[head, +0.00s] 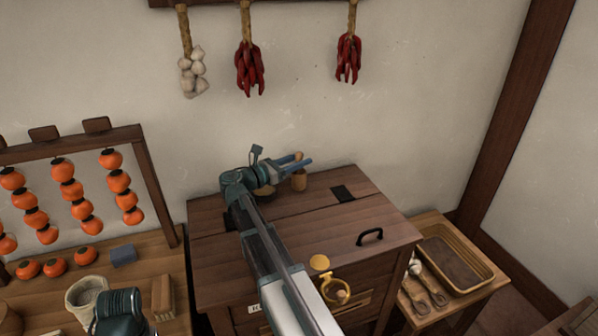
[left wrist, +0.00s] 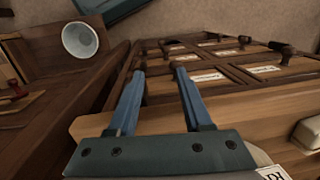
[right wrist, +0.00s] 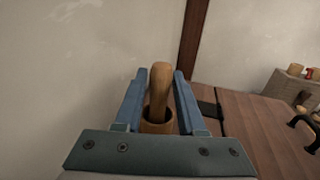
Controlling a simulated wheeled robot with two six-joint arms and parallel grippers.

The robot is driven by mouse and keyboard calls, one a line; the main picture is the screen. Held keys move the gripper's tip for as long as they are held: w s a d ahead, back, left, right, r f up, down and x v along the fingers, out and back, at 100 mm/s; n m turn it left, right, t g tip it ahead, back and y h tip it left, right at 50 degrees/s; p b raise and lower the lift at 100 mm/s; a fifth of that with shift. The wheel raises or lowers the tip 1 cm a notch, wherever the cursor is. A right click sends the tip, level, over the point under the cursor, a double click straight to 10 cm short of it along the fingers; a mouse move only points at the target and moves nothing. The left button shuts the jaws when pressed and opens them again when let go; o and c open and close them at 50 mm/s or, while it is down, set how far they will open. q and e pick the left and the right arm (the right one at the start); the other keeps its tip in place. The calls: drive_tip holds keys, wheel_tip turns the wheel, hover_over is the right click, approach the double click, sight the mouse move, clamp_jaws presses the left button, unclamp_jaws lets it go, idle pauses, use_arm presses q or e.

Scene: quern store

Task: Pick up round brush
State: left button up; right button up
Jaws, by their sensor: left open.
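My left gripper (left wrist: 161,68) is open and empty, in front of a labelled drawer front.
The wooden chest (head: 380,212) has a black handle (head: 369,237). A side table at right holds a tray (head: 485,268) and long-handled tools (head: 430,282). A left table holds a persimmon rack (head: 152,185) and a pale pot (head: 84,291).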

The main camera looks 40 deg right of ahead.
clamp_jaws()
drive_tip(key=shift+r, duration=0.15)
wheel_tip(320, 180, up, 10)
drive_tip(key=p, duration=1)
